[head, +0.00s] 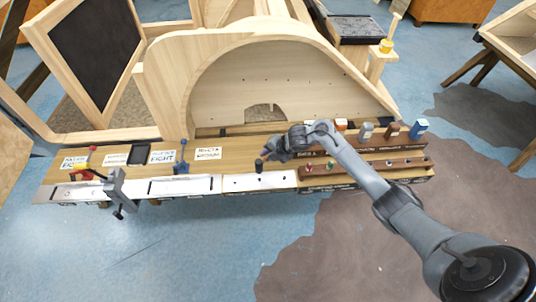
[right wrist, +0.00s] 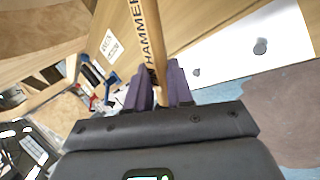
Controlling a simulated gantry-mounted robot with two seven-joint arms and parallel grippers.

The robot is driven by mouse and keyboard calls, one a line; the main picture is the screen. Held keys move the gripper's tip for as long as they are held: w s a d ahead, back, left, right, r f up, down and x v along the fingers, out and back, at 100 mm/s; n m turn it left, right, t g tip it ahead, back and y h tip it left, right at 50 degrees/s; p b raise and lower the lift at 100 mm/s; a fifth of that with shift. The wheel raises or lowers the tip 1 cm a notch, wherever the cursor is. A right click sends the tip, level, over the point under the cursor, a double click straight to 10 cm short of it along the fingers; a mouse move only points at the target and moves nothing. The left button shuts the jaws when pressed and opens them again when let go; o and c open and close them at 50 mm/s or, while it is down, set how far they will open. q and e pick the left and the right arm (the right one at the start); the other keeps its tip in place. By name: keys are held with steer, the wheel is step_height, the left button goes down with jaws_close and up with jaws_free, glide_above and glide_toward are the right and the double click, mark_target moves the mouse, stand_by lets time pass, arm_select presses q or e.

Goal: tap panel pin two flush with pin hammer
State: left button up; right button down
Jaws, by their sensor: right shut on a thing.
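My right gripper (head: 272,154) is over the bench's front half, just behind the white panel (head: 245,186). The hammer's head is out of that view. In the head view a small dark piece (head: 259,166), seemingly the hammer head, is at the panel's back edge. Small dark pins show on the panel; two round pin heads show in the right wrist view, a larger one (right wrist: 260,46) and a smaller one (right wrist: 196,72). My left gripper is out of view.
A grey clamp (head: 117,188) and a blue tool (head: 182,160) stand left on the bench. A rack with several coloured bottles (head: 367,131) is at the right. A large curved wooden frame (head: 180,80) rises behind. The floor in front is clear.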

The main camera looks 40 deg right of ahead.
step_height(320, 180, down, 6)
steer(key=b, duration=0.4)
steer(key=shift+r, duration=0.2)
steer(key=shift+w+r+p, duration=0.1)
steer(key=shift+r+p, duration=0.3)
step_height(320, 180, up, 4)
steer(key=p, duration=0.4)
steer(key=shift+r, duration=0.25)
steer(key=shift+f, duration=0.1)
